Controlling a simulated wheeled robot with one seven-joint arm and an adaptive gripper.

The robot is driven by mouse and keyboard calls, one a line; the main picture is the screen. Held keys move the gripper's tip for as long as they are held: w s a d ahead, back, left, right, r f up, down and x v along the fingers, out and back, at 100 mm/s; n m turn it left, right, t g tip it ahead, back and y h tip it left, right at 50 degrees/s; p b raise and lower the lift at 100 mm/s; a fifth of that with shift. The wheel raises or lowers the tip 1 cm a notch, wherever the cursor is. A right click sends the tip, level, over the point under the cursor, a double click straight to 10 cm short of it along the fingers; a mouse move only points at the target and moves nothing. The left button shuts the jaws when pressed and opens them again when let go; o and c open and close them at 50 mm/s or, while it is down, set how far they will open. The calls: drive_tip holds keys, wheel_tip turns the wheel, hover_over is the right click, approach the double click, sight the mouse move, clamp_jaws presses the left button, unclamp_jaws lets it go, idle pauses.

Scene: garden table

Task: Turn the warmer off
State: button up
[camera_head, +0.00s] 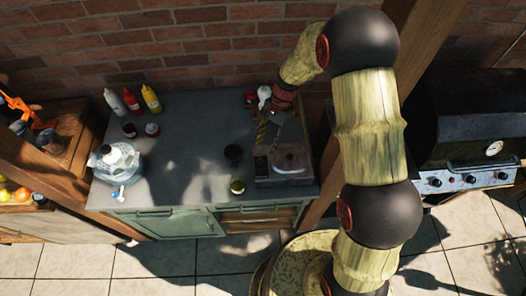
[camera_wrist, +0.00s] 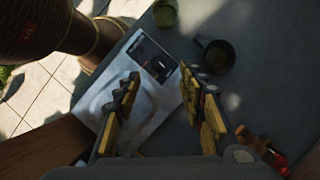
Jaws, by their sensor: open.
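The warmer (camera_head: 285,178) is a flat, pale grey unit at the right end of the grey counter, with a round plate and a dark control panel (camera_head: 261,166). In the wrist view, the warmer (camera_wrist: 156,98) lies below my fingers, and its dark panel (camera_wrist: 148,55) is just beyond the fingertips. A small light mark or dial shows on the panel, but its setting is too small to tell. My gripper (camera_wrist: 158,78) has yellow and black fingers spread apart with nothing between them. In the head view, my gripper (camera_head: 282,132) hangs above the back of the warmer.
A dark cup (camera_wrist: 217,56) and a green jar (camera_wrist: 165,13) stand close to the panel. Sauce bottles (camera_head: 132,101) and a glass vessel (camera_head: 115,162) stand further left. A wooden post and a grill (camera_head: 470,150) are to the right. The counter's middle is clear.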

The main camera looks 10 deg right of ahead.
drive_tip(key=shift+v, duration=2.2)
drive_tip(key=s+d+r+n+t+h+b, duration=0.1)
drive_tip(key=s+d+r+n+t+b, duration=0.1)
drive_tip(key=s+b, duration=0.4)
drive_tip(key=s+d+r+n+t+h+b, duration=0.1)
drive_tip(key=s+d+r+n+t+b, duration=0.2)
drive_tip(key=s+b, duration=0.4)
drive_tip(key=s+d+r+n+t+h+b, duration=0.1)
drive_tip(key=s+d+r+n+t+b, duration=0.1)
drive_tip(key=s+b, duration=0.5)
drive_tip(key=s+d+n+t, duration=0.1)
drive_tip(key=s+d+n, duration=0.1)
drive_tip(key=s+d, duration=0.1)
drive_tip(key=shift+s+d+r+n+t, duration=0.2)
drive_tip(key=shift+s+d+n+t, duration=0.05)
drive_tip(key=shift+s+n+t, duration=0.1)
